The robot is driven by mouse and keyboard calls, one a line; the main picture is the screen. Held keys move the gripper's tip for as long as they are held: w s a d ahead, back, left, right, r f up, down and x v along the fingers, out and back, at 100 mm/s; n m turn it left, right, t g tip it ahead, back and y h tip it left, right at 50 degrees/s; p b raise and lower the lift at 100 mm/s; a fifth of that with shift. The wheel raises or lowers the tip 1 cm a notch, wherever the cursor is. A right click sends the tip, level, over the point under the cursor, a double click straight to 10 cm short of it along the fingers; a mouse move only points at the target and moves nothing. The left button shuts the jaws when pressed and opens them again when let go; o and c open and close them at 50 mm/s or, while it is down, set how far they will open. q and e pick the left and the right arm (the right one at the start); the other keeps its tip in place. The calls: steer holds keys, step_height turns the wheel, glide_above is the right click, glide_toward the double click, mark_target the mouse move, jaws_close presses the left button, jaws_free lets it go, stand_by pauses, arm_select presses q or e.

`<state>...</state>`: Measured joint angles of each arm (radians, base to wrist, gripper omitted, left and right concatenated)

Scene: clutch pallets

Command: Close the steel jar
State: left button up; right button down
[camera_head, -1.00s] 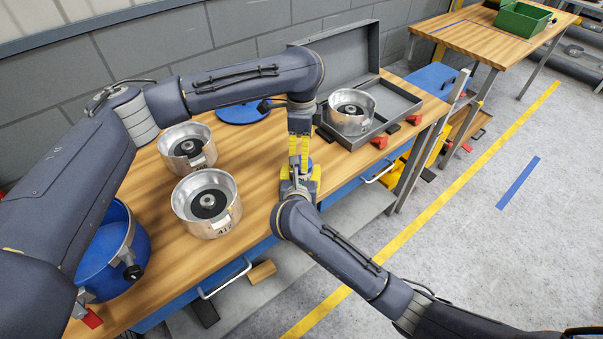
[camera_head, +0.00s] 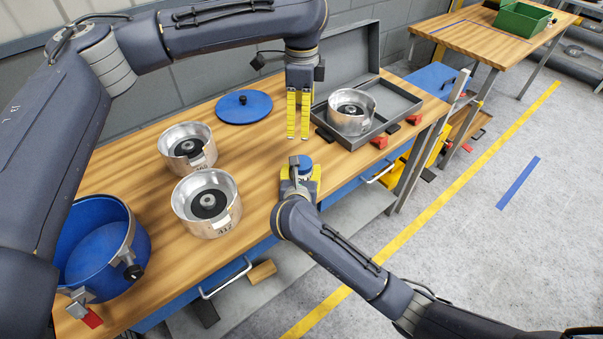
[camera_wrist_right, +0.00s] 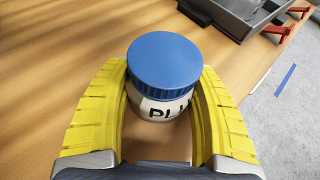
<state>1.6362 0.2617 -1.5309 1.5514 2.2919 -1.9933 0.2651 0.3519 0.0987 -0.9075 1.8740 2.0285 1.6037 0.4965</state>
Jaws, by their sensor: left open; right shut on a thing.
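The jar (camera_wrist_right: 160,108) stands upright between the fingers of my right gripper (camera_head: 300,176), which is shut on its sides near the front edge of the workbench. Its pale body carries a dark-lettered label, partly hidden. A round blue lid (camera_wrist_right: 166,62) sits on top of the jar and looks level; how tightly it is seated I cannot tell. The lid also shows in the head view (camera_head: 306,162). My left gripper (camera_head: 297,137) is open and empty, pointing down above and slightly behind the jar, clear of the lid.
Two metal pots (camera_head: 187,147) (camera_head: 206,202) stand on the bench (camera_head: 262,180) to the left, with a blue pot (camera_head: 100,248) at far left. A flat blue lid (camera_head: 243,107) lies behind. An open grey case (camera_head: 398,100) holding a third metal pot is to the right.

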steer(key=shift+d+f, duration=0.1)
steer(key=shift+f, duration=0.05)
steer(key=shift+c, duration=1.5)
jaws_free()
steer(key=v, duration=1.2)
